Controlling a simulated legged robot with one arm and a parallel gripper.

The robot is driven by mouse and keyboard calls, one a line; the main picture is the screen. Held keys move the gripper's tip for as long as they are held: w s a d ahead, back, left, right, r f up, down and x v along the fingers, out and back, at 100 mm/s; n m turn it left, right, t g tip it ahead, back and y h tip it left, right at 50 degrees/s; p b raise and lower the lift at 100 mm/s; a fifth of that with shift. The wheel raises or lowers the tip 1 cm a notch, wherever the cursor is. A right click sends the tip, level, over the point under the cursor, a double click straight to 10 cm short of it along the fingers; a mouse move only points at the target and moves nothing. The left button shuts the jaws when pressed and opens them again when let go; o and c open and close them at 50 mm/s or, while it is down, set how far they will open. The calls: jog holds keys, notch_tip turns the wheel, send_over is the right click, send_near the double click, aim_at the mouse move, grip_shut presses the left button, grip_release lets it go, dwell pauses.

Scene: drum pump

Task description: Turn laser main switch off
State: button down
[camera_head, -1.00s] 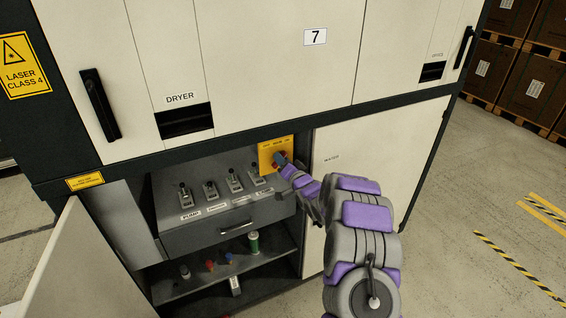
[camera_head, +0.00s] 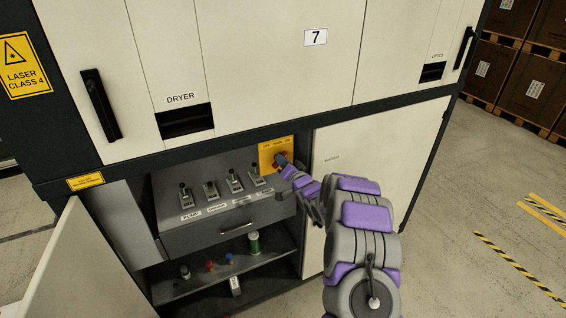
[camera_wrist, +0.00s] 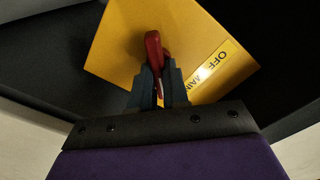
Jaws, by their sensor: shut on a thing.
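The main switch is a red knob (camera_wrist: 154,52) on a yellow plate (camera_wrist: 120,42) marked "OFF" and "MAIN" in the wrist view. In the head view the yellow plate (camera_head: 268,150) sits at the upper right inside the open cabinet bay. My gripper (camera_wrist: 158,82) is shut on the red knob, one dark finger on each side of it. In the head view my gripper (camera_head: 283,162) reaches the plate from the lower right and hides most of the knob. The plate looks tilted in the wrist view.
Several toggle switches (camera_head: 210,191) stand left of the plate above a drawer (camera_head: 222,231). A shelf below holds small items, among them a green cylinder (camera_head: 254,242). A closed white door (camera_head: 385,160) lies right of the bay; an open door (camera_head: 75,270) stands lower left.

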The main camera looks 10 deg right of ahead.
jog(key=shift+f, duration=0.1)
jog(key=shift+s+a+f+n+b, duration=0.15)
jog(key=shift+n+b, duration=1.2)
jog(key=shift+n, duration=1.6)
jog(key=shift+a+r+n+b, duration=0.15)
jog(key=shift+n+b, duration=1.15)
jog(key=shift+n, duration=1.7)
jog(key=shift+s+a+f+n+b, duration=0.15)
jog(key=shift+n+b, duration=1.2)
jog(key=shift+n, duration=1.6)
jog(key=shift+w, duration=0.1)
jog(key=c, duration=1.1)
grip_release()
jog(key=shift+a, duration=0.1)
